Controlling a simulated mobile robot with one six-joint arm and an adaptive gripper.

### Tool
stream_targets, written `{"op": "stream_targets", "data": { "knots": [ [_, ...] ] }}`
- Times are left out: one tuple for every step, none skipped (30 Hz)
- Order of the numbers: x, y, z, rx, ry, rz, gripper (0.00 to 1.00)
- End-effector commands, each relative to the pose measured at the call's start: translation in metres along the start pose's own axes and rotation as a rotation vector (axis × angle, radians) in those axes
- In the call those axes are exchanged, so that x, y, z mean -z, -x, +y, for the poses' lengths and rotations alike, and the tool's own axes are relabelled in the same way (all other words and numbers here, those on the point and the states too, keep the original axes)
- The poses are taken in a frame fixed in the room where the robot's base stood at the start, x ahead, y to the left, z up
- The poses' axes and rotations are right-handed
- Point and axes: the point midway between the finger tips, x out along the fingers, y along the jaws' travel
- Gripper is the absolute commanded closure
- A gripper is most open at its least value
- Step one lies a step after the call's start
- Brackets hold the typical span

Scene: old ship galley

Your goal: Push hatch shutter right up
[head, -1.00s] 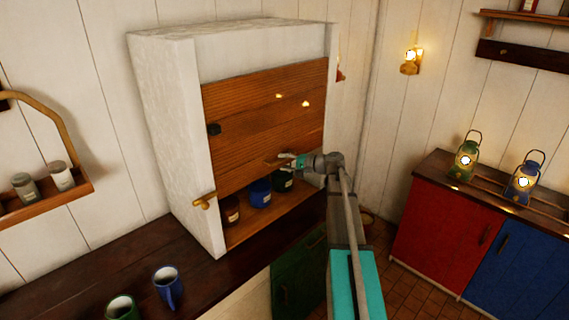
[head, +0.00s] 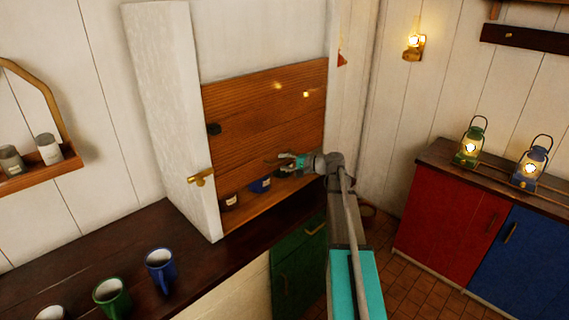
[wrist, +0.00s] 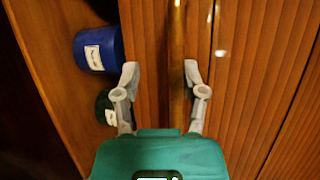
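The hatch shutter (head: 255,115) is a brown plank panel in a white cabinet front, partly raised, with a gap under its lower edge. Its bar handle (wrist: 177,60) runs along the lower part. My gripper (head: 287,161) is at the handle, in front of the shutter. In the wrist view my gripper (wrist: 160,75) is open, its fingers either side of the bar. The bar lies nearer the right finger; I cannot tell whether they touch. A small black knob (head: 214,129) is on the shutter's left part. My gripper and arm hide part of the lower right.
Inside the opening stand a brown jar (head: 230,201), a blue jar (head: 260,185) and a dark green jar (wrist: 106,108). A brass latch (head: 201,177) sits on the cabinet's white side. Mugs (head: 160,270) stand on the dark counter. Lanterns (head: 470,146) stand on the right cabinets.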

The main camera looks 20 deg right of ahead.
Motion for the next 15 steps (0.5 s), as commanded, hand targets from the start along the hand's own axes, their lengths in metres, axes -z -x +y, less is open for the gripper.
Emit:
{"op": "stream_targets", "data": {
  "knots": [
    [0.000, -0.001, 0.009, -0.001, 0.000, 0.000, 0.49],
    [0.001, -0.002, 0.012, -0.001, 0.001, 0.000, 0.49],
    [0.001, -0.003, 0.015, -0.001, 0.001, 0.000, 0.49],
    [0.001, -0.003, 0.018, -0.001, 0.001, 0.000, 0.49],
    [0.001, -0.003, 0.020, -0.001, 0.001, 0.000, 0.49],
    [0.001, -0.004, 0.023, -0.001, 0.001, 0.000, 0.49],
    [0.002, -0.004, 0.025, -0.001, 0.000, 0.000, 0.49],
    [0.002, -0.005, 0.028, -0.001, 0.000, 0.000, 0.49],
    [0.002, -0.005, 0.031, -0.001, 0.001, 0.000, 0.49],
    [0.002, -0.006, 0.033, -0.001, 0.000, 0.000, 0.49],
    [0.002, -0.006, 0.035, -0.001, 0.000, 0.000, 0.49],
    [0.003, -0.007, 0.038, -0.001, 0.000, 0.000, 0.49],
    [0.003, -0.007, 0.040, -0.001, 0.001, 0.000, 0.49],
    [0.003, -0.007, 0.042, -0.001, 0.000, 0.000, 0.49],
    [0.003, -0.005, 0.042, -0.001, 0.000, 0.001, 0.49]
  ]
}}
